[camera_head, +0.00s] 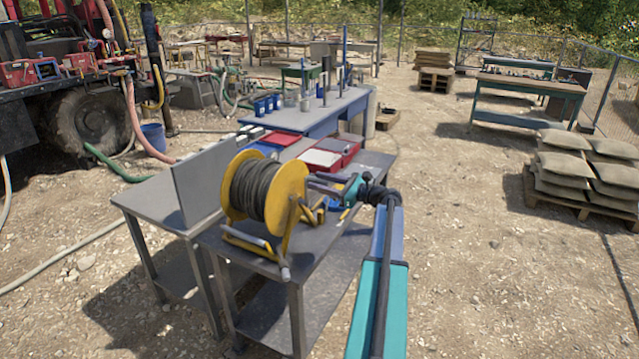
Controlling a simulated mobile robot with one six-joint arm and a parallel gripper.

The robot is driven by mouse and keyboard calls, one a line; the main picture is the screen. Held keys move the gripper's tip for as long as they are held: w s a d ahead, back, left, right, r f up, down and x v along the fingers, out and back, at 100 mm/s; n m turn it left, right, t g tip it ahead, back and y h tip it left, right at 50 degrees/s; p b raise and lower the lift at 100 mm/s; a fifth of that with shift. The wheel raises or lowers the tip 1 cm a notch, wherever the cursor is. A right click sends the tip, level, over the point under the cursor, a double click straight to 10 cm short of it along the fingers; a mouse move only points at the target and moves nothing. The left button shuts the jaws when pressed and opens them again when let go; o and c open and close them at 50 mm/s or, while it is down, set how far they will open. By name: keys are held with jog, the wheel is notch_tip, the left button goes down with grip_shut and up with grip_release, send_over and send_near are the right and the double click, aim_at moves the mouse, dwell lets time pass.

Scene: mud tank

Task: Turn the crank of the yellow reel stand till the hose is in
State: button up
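The yellow reel stand (292,190) stands on the grey metal table, with dark hose (258,190) wound thickly on its drum. My gripper (312,183) is just right of the reel's right flange, pointing left. Its two grey fingers show a gap between them and hold nothing that I can see. It is above and apart from the grip. Whether the fingers touch the flange cannot be told.
A grey upright panel (205,180) stands left of the reel. Red trays (322,158) lie behind it. A blue table (310,120) with cups is farther back. Sandbags on a pallet (585,170) are at right. Open gravel lies right of the table.

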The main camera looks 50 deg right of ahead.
jog(key=b+v, duration=0.4)
jog(key=v, duration=0.9)
jog(key=shift+s, duration=0.2)
